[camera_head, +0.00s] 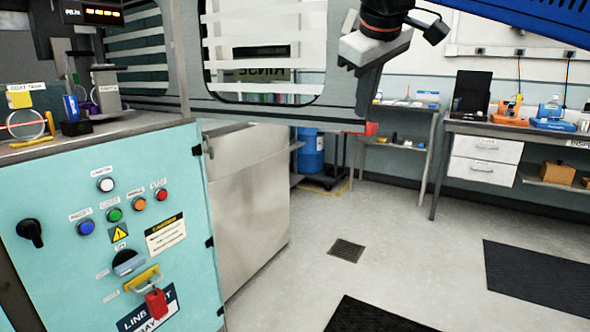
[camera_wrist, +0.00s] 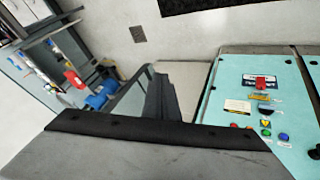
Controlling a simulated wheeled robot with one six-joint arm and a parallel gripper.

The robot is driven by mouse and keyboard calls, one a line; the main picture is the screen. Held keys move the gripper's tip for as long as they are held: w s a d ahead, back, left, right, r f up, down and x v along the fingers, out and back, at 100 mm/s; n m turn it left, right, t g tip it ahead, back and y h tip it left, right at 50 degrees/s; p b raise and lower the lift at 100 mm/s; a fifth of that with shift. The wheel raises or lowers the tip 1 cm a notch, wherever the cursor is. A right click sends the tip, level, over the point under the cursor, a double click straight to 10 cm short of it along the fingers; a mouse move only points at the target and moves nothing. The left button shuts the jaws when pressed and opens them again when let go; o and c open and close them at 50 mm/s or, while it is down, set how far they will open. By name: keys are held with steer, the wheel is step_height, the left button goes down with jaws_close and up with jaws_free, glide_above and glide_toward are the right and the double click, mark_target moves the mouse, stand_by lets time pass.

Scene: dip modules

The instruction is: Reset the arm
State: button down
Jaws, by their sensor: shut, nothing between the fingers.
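My gripper (camera_head: 368,95) hangs at the top middle of the head view, below my blue arm. It is dark grey, shut and empty. It appears in front of the grey frame of the machine guard. In the wrist view the gripper's dark parts (camera_wrist: 160,95) reach up from a broad grey body along the bottom edge. The gripper touches nothing that I can make out. Its exact gap to the guard frame is unclear.
A teal control cabinet (camera_head: 110,240) with buttons and a red tag stands at the left; it also shows in the wrist view (camera_wrist: 225,85). A workbench (camera_head: 520,133) stands at the right. Dark mats (camera_head: 540,275) lie on the floor. The middle floor is clear.

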steer(key=s+d+f+m, duration=0.2)
steer(key=s+d+f, duration=0.3)
steer(key=f, duration=0.8)
steer(key=s+d+f+m+g, duration=0.1)
steer(key=s+d+f+m, duration=0.2)
steer(key=s+f, duration=0.6)
steer(key=s+d+f+m+g, duration=0.1)
steer(key=s+d+f, duration=0.6)
steer(key=f, duration=1.1)
steer(key=shift+d+m, duration=0.25)
steer(key=shift+m, duration=0.55)
steer(key=shift+s+a+f, duration=0.1)
